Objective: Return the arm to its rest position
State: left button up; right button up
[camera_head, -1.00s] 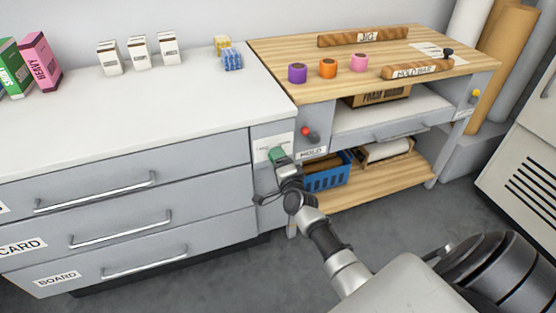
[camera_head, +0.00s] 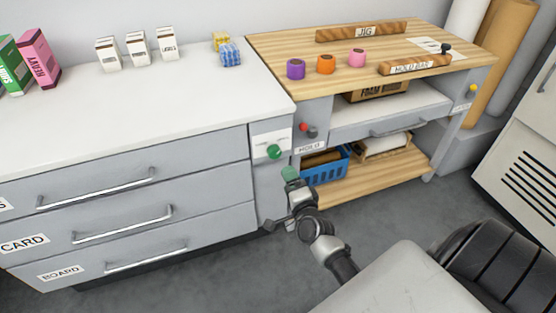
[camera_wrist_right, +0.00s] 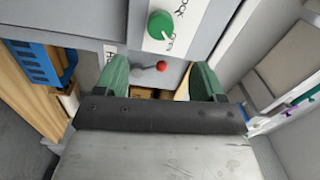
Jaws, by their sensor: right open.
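My right gripper (camera_head: 289,174) is in front of the cabinet corner, below a green dial (camera_head: 274,152) on a white label plate. In the right wrist view the gripper (camera_wrist_right: 160,78) is open, with its two green fingers apart and nothing between them. The green dial (camera_wrist_right: 161,25) shows there beyond the fingertips, apart from them. Its white pointer line is turned toward one of the printed words. My right arm reaches in from the bottom of the head view. My left gripper is not in view.
A blue basket (camera_head: 322,173) sits on the workbench's lower shelf (camera_head: 378,185) beside the gripper. A red knob (camera_head: 304,127) sticks out of the bench front. Drawer handles (camera_head: 126,188) protrude at left. The grey floor (camera_head: 215,285) in front is clear.

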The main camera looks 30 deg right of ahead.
jog(key=s+a+f+n+g+y, duration=0.35)
jog(key=s+a+f+n, duration=0.2)
jog(key=f+n, duration=0.2)
jog(key=s+a+f+n+g+y, duration=0.3)
jog(key=s+a+f+n+g, duration=0.3)
jog(key=f, duration=0.3)
jog(key=s+a+f+n+g+h, duration=0.1)
jog(key=s+a+f+n+g, duration=0.2)
jog(key=s, duration=0.5)
jog(key=s+f+n+g+h, duration=0.1)
jog(key=s+f+n+g, duration=0.2)
jog(key=s+f+n, duration=0.3)
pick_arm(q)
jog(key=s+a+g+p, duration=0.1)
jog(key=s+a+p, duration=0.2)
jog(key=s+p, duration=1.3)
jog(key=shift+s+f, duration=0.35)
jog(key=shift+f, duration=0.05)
pick_arm(e)
jog(key=s+d+g, duration=0.1)
jog(key=s+d, duration=0.1)
jog(key=s, duration=1.5)
jog(key=shift+s+d+m, duration=0.15)
jog(key=shift+d+m, duration=0.2)
jog(key=shift+m, duration=0.1)
